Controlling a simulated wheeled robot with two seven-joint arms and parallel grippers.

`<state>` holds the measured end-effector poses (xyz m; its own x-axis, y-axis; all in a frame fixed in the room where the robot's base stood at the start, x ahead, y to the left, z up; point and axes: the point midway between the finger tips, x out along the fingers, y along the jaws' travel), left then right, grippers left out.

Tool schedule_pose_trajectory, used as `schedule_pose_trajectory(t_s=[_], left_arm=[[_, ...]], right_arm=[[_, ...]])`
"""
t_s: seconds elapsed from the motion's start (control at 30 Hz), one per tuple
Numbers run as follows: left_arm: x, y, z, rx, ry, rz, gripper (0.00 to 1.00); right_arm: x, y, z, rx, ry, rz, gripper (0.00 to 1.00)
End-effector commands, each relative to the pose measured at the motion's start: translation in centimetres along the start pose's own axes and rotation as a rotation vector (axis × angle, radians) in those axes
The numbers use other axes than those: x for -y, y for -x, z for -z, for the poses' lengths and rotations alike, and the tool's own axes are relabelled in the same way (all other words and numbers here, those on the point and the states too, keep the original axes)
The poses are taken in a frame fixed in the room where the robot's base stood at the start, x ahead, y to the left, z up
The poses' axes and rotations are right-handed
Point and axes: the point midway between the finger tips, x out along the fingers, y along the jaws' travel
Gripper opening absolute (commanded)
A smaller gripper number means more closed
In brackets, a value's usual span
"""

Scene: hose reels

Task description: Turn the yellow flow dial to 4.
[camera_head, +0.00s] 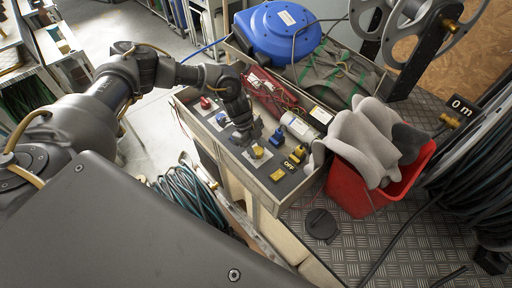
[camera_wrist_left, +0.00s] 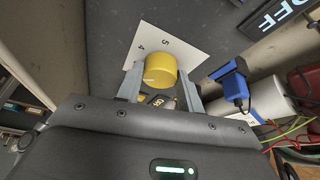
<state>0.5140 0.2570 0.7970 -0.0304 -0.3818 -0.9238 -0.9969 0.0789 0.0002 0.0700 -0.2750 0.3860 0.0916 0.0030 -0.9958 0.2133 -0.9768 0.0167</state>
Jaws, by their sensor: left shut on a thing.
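The yellow flow dial (camera_head: 257,153) sits on a pale plate on the grey control panel, at my left gripper's tip. In the left wrist view the yellow dial (camera_wrist_left: 160,68) stands between the two fingers of my left gripper (camera_wrist_left: 161,79), which is shut on it. The white dial plate (camera_wrist_left: 180,48) shows the numbers 4 and 5 beyond the dial. Part of the plate is hidden by the dial and fingers. I cannot make out a pointer mark, so the setting cannot be told. My right gripper is in neither view.
A red knob (camera_head: 206,103) and a blue knob (camera_head: 221,118) are on the panel to the left. A blue valve (camera_head: 277,137), a yellow block (camera_head: 278,174) and an OFF label (camera_head: 290,166) are close by. A red bucket with grey cloth (camera_head: 350,190) stands at right.

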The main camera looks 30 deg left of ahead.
Motion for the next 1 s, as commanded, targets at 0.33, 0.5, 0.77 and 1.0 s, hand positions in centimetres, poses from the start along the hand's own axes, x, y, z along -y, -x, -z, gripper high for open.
schedule_pose_trajectory(t_s=[0.33, 0.5, 0.77, 1.0], left_arm=[[0.2, -0.2, -0.1, 0.000, -0.133, -0.055, 0.14], [0.4, -0.3, 0.0, 0.000, -0.266, -0.109, 0.14], [0.6, -0.4, 0.0, 0.000, -0.481, -0.198, 0.14], [0.7, -0.4, 0.1, 0.001, -0.645, -0.267, 0.14]], right_arm=[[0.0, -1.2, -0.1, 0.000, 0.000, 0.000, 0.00], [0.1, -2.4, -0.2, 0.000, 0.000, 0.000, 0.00], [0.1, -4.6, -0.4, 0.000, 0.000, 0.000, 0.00], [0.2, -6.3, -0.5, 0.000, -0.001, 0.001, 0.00]])
